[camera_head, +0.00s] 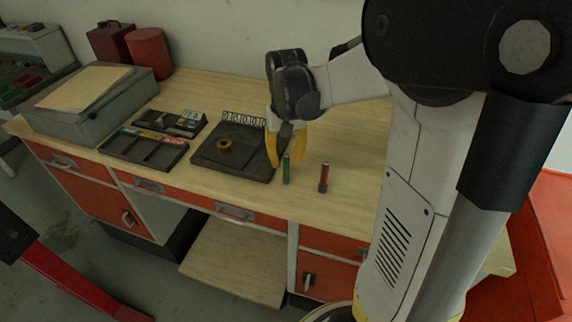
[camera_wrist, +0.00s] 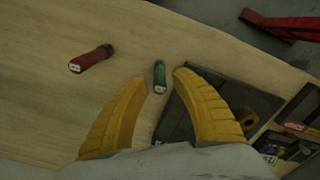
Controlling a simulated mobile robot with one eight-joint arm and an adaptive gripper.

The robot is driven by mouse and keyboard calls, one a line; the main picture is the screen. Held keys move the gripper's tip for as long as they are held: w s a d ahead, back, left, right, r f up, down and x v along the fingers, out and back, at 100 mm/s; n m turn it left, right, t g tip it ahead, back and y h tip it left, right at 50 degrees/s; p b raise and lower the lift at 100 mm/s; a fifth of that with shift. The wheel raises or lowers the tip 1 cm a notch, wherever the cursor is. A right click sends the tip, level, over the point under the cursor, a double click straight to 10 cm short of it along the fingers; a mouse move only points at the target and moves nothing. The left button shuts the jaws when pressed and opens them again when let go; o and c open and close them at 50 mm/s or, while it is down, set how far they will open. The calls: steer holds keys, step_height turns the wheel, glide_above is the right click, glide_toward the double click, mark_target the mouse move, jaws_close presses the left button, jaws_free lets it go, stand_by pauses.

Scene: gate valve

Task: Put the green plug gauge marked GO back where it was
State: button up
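The green plug gauge (camera_head: 286,170) stands upright on the wooden bench, just right of a black square plate (camera_head: 208,157). A red plug gauge (camera_head: 324,177) stands to the right of the green one and shows in the wrist view (camera_wrist: 92,58). The GO marking is too small to read.
A brass ring (camera_head: 224,147) sits on the black plate, with a row of white number tags behind. Left of it is a black compartment tray (camera_head: 146,158) with green, yellow and red labels. A grey box (camera_head: 88,115) and red containers (camera_head: 149,55) stand farther left.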

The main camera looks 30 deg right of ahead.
step_height(320, 180, up, 7)
steer(key=shift+s+r+p, duration=0.1)
steer(key=shift+r+p, duration=0.1)
steer(key=shift+p, duration=0.75)
steer(key=s+a+r+n+t, duration=0.2)
steer(key=s+a+n+t, duration=0.2)
steer(key=s+a+t, duration=0.3)
steer(key=s+a, duration=0.3)
steer(key=a, duration=0.3)
steer(key=shift+s+a+r, duration=0.15)
steer(key=shift+s+a, duration=0.1)
steer(key=shift+s, duration=0.05)
